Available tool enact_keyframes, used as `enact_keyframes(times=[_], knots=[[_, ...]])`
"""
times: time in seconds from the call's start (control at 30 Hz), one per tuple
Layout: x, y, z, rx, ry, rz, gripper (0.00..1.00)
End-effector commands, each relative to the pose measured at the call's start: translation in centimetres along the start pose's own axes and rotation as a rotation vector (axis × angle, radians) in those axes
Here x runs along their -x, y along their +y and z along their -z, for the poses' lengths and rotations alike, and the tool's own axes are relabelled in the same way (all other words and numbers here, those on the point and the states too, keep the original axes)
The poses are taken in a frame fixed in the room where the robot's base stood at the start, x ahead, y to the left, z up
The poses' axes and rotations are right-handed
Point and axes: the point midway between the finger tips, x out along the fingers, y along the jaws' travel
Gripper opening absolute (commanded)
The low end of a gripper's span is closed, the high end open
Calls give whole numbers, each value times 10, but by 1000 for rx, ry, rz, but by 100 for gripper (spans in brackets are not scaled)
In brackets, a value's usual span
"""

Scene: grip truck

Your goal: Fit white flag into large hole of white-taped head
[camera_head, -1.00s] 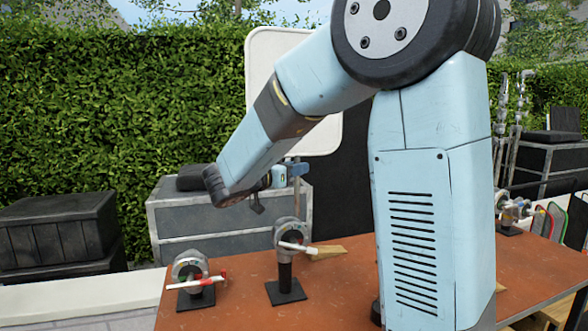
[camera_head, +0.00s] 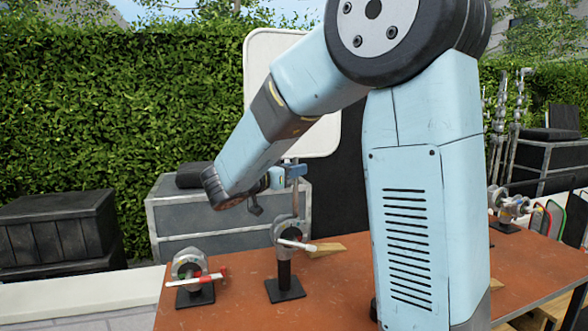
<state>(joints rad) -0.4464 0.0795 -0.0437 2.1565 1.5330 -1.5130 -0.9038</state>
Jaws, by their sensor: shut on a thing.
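The white flag (camera_head: 260,70) is a large, upright white panel with rounded corners, partly hidden behind my arm. Its thin stem (camera_head: 295,202) runs down from my gripper (camera_head: 296,171). The gripper is shut on the flag near the stem, and its fingers are small and partly hidden. The white-taped head (camera_head: 292,232) is a round grey clamp with a white-ended handle, on a black post and square base. The stem's lower end lines up with the top of this head. I cannot tell whether it is in the large hole or just above or behind it.
A head with a red-taped handle (camera_head: 190,268) stands to the left on the orange-brown table (camera_head: 235,305). A wooden wedge (camera_head: 328,248) lies behind the white-taped head. More heads (camera_head: 508,207) stand at the right. Grey cases (camera_head: 180,220) and a hedge are behind.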

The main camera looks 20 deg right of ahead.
Motion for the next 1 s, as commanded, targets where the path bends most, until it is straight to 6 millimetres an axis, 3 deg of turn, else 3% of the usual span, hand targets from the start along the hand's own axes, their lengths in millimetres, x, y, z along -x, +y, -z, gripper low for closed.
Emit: enact_keyframes(times=[1.0], knots=[[3, 0, -24, 0, -2, -2, 0]])
